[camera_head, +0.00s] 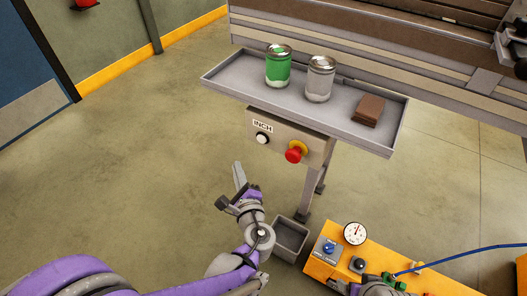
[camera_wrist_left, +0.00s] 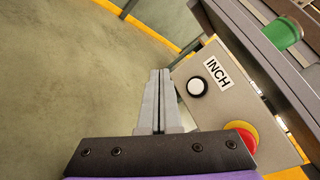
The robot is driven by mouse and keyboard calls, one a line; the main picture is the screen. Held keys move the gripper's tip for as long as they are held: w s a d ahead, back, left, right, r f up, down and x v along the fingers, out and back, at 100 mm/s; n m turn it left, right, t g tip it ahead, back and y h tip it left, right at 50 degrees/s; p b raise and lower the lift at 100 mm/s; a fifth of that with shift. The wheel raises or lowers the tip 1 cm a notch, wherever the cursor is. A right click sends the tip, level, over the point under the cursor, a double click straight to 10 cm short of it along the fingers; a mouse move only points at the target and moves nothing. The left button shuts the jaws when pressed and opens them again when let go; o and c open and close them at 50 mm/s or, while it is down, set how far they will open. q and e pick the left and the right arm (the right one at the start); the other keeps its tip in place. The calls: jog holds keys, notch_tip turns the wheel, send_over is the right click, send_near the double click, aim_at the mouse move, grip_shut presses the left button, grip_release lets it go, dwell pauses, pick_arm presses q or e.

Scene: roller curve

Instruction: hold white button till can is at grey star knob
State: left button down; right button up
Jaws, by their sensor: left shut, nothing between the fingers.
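The white button (camera_head: 262,138) sits on a grey panel under the INCH label, below the tray. It also shows in the left wrist view (camera_wrist_left: 197,86), clear of my fingers. My left gripper (camera_head: 238,172) is shut and empty, in front of and below the panel. In the left wrist view its fingertips (camera_wrist_left: 160,74) lie left of the button, apart from it in the picture. A green can (camera_head: 278,67) and a pale grey can (camera_head: 320,80) stand upright on the tray; I cannot tell which can is meant. I cannot make out a grey star knob.
A red stop button (camera_head: 294,155) with a yellow collar is right of the white button. The grey tray (camera_head: 225,82) also holds brown blocks (camera_head: 368,110). A yellow box (camera_head: 400,258) with a gauge (camera_head: 355,233) stands lower right. The floor at left is clear.

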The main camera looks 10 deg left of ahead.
aim_at(262, 139)
pick_arm(q)
jog(key=shift+w+d+f+m, duration=0.1)
jog(key=shift+d+m, duration=0.2)
jog(key=shift+d, duration=0.05)
jog(key=shift+w, duration=0.1)
jog(key=w+d, duration=0.3)
jog(key=w, duration=0.5)
jog(key=shift+w, duration=0.1)
dwell(2.1)
jog(key=shift+w+d, duration=0.1)
jog(key=shift+w, duration=0.25)
